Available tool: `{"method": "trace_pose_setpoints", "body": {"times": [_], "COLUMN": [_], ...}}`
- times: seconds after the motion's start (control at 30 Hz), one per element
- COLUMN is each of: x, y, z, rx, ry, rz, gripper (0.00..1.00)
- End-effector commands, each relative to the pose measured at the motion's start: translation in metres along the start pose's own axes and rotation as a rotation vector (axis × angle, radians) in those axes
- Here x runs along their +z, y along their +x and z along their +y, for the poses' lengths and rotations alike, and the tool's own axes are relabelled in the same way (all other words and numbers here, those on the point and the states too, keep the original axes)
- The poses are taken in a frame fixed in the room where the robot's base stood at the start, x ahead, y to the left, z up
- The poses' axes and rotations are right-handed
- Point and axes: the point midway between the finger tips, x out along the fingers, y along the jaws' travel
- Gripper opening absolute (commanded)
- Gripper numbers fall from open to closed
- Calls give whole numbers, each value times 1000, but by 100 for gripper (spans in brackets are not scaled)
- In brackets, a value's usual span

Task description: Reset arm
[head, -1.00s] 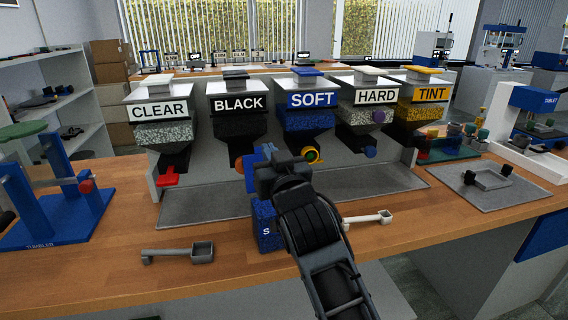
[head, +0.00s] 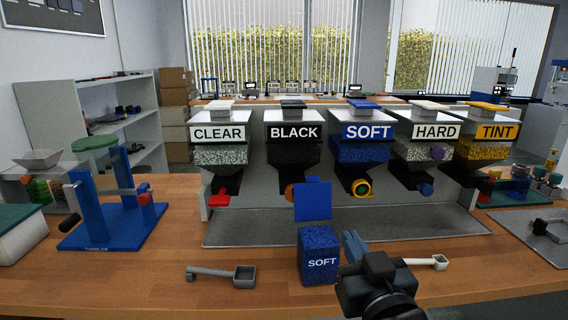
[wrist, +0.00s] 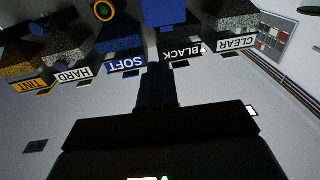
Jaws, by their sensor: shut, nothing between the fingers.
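My gripper (head: 352,246) is low at the front of the bench in the head view, just right of the SOFT box, apart from it and empty. In the wrist view its dark fingers (wrist: 156,88) are together. The blue SOFT box (head: 318,256) stands upright on the wooden bench. Its blue lid (head: 313,200) is raised at the back. Part of a blue panel (wrist: 165,12) shows at the top of the wrist view.
Behind are hoppers marked CLEAR (head: 218,133), BLACK (head: 293,132), SOFT (head: 367,132), HARD (head: 436,132) and TINT (head: 497,132), above a grey tray (head: 240,232). A grey scoop (head: 243,274) lies left, a pale scoop (head: 438,263) right. A blue tumbler stand (head: 105,220) is at left.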

Motion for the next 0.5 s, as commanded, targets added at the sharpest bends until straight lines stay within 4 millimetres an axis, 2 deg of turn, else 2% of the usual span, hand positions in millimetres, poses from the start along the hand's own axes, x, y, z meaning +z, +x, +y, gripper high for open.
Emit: {"method": "trace_pose_setpoints", "body": {"times": [0.03,0.2,0.33,0.5], "x": [20,63,88,111], "y": [-19,-79,-127,-191], "z": [4,16,24,32], "rx": [-1,-4,-4,1], "ry": [-4,-13,-16,-13], "rz": [-23,-68,-103,-147], "gripper": [0,0,0,0]}}
